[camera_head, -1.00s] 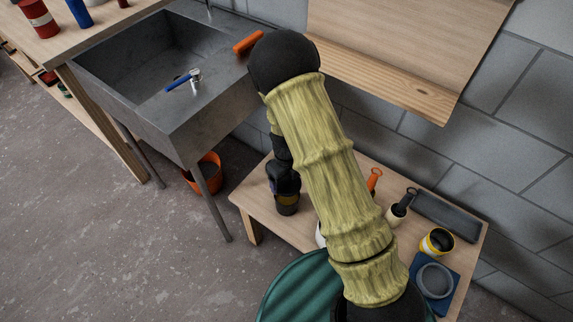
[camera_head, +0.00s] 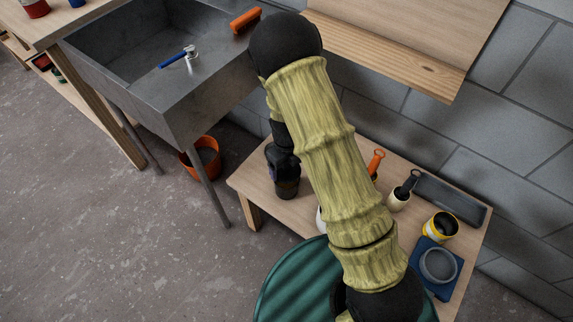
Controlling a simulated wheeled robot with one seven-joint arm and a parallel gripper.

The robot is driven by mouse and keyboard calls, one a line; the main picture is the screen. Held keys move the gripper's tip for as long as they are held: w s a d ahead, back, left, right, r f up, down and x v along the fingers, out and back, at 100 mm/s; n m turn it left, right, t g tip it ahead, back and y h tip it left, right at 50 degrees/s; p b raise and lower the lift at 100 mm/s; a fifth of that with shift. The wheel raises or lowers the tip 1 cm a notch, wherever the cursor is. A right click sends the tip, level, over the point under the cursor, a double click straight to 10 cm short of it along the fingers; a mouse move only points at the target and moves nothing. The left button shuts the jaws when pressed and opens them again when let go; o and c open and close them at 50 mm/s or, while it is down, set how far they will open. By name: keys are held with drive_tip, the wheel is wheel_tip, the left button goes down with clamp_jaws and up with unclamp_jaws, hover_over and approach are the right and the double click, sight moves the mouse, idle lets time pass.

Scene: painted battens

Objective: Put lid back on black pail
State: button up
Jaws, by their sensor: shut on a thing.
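My gripper (camera_head: 283,166) hangs at the end of my arm, over the left part of the low wooden table. It is shut on a dark thing that its own dark body mostly hides, so I cannot tell whether this is the lid. A small dark pot with a brownish side (camera_head: 287,189) shows directly below the gripper. It may be the black pail, but its rim is hidden. I cannot tell whether gripper and pot touch.
The low table (camera_head: 254,183) also bears an orange-handled tool (camera_head: 376,160), a cream pot (camera_head: 398,201), a grey tray (camera_head: 450,200), a yellow tin (camera_head: 440,226) and a grey round thing (camera_head: 438,264) on a blue square (camera_head: 424,246). An orange bucket (camera_head: 187,163) is under the sink (camera_head: 185,105).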

sight(287, 171)
drive_tip(key=shift+f+b, duration=0.75)
drive_tip(key=shift+f, duration=0.9)
drive_tip(key=shift+r+p, duration=0.1)
drive_tip(key=shift+p, duration=0.55)
drive_tip(key=shift+w+f+p, duration=0.1)
drive_tip(key=shift+f+p, duration=0.15)
drive_tip(key=shift+p, duration=0.3)
idle(1.5)
idle(0.3)
drive_tip(key=o, duration=0.9)
drive_tip(key=shift+r, duration=0.15)
drive_tip(key=shift+r+p, duration=3.4)
drive_tip(key=shift+p, duration=0.3)
